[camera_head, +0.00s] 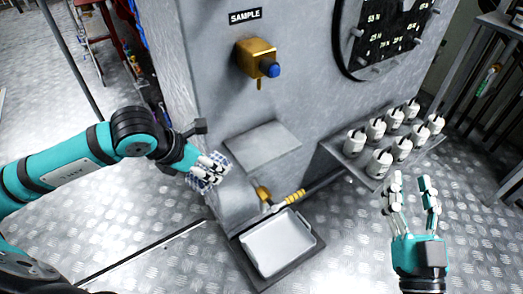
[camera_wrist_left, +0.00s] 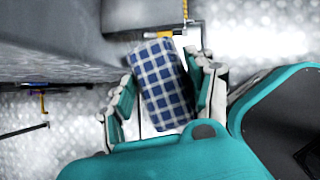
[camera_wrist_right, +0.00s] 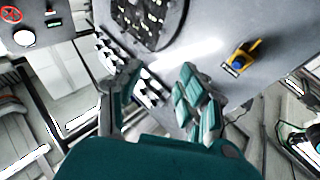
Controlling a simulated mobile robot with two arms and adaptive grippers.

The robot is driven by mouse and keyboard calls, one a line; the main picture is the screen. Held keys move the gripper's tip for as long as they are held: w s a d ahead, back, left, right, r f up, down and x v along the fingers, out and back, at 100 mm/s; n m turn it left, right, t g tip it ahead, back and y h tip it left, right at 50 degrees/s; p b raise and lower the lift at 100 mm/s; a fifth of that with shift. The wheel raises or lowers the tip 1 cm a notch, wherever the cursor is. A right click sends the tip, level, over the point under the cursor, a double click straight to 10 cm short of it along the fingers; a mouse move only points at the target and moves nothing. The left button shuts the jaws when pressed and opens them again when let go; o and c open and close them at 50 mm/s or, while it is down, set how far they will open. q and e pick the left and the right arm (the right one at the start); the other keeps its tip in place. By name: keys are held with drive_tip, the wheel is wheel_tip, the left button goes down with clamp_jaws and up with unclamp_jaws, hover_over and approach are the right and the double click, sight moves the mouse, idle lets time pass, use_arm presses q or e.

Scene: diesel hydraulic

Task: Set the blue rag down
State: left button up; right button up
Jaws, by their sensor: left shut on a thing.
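The blue rag is a blue and white checked cloth; in the left wrist view the blue rag (camera_wrist_left: 163,88) sits between the fingers of my left gripper (camera_wrist_left: 165,100). In the head view my left gripper (camera_head: 208,173) is shut on the rag, beside the left edge of a small grey shelf (camera_head: 265,146) on the panel. The rag is mostly covered by the fingers there. My right gripper (camera_head: 411,196) is open and empty, in front of the bottle shelf at the lower right.
A white tray (camera_head: 275,246) lies low in a dark frame below the shelf. Several white bottles (camera_head: 378,162) stand on a side shelf (camera_head: 352,163) at the right. A brass sample valve (camera_head: 256,57) with a blue knob juts out above the bare grey shelf.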

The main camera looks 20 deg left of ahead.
use_arm(q)
drive_tip(key=w+d, duration=0.1)
drive_tip(key=w, duration=0.3)
drive_tip(key=w+d, duration=0.2)
drive_tip(key=w, duration=0.1)
drive_tip(key=w+d, duration=0.2)
drive_tip(key=w, duration=0.2)
drive_tip(key=shift+w+d, duration=0.2)
drive_tip(key=shift+w, duration=0.1)
drive_tip(key=shift+w+d, duration=0.25)
drive_tip(key=shift+w, duration=0.35)
drive_tip(key=w, duration=0.1)
drive_tip(key=w+d+b, duration=0.1)
drive_tip(key=w+d, duration=0.1)
drive_tip(key=shift+w, duration=0.4)
drive_tip(key=shift+s+a+f+b, duration=0.2)
drive_tip(key=shift+f+b, duration=0.15)
drive_tip(key=shift+f, duration=0.35)
drive_tip(key=o, duration=1)
use_arm(e)
drive_tip(key=s+r+t+y, duration=0.2)
drive_tip(key=s+r+t, duration=0.2)
drive_tip(key=r, duration=0.2)
drive_tip(key=shift+s+d+r+t, duration=0.15)
drive_tip(key=shift+s+r+t, duration=0.05)
drive_tip(key=shift+r+t, duration=0.2)
